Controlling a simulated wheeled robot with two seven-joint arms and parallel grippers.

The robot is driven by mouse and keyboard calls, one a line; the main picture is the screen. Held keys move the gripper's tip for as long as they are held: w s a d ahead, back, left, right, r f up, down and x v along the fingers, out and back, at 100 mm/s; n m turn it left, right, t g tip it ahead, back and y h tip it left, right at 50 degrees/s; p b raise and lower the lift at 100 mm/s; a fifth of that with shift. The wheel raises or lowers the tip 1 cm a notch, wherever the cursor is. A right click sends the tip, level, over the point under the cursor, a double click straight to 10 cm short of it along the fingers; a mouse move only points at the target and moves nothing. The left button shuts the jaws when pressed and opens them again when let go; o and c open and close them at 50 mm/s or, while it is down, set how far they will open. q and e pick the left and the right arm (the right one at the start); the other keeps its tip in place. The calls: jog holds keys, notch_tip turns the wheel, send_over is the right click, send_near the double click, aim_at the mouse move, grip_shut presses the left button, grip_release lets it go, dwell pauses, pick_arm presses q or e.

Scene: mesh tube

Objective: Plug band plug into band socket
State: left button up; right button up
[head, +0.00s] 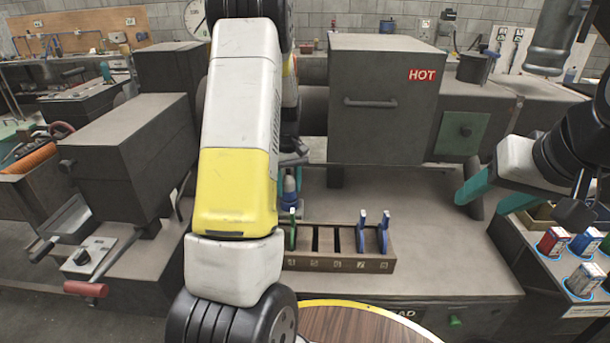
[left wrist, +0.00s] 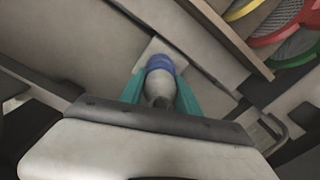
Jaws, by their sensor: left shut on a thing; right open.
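In the left wrist view my left gripper (left wrist: 160,100) has its teal fingers shut around a grey plug with a blue band (left wrist: 160,64). The plug's far end meets or lies just in front of a pale square plate (left wrist: 152,47); I cannot tell whether it is inserted. In the head view the blue-grey plug (head: 290,186) shows just right of my left arm, which hides most of that gripper. I cannot make out the socket clearly. My right gripper (head: 484,200) is open and empty at the right, its teal fingers wide apart.
A brown slotted rack (head: 340,264) holds green and blue pieces upright on the grey bench (head: 420,240). A grey box marked HOT (head: 385,130) stands behind. Coloured small boxes (head: 585,243) sit at the right. Coloured mesh rings (left wrist: 285,38) show in the left wrist view.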

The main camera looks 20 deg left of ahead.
aim_at(288, 170)
pick_arm(q)
jog(key=shift+f, duration=0.35)
jog(key=o, duration=1.3)
jog(key=shift+o, duration=0.2)
notch_tip(288, 170, up, 7)
jog(key=shift+f, duration=0.1)
jog(key=shift+r, duration=0.55)
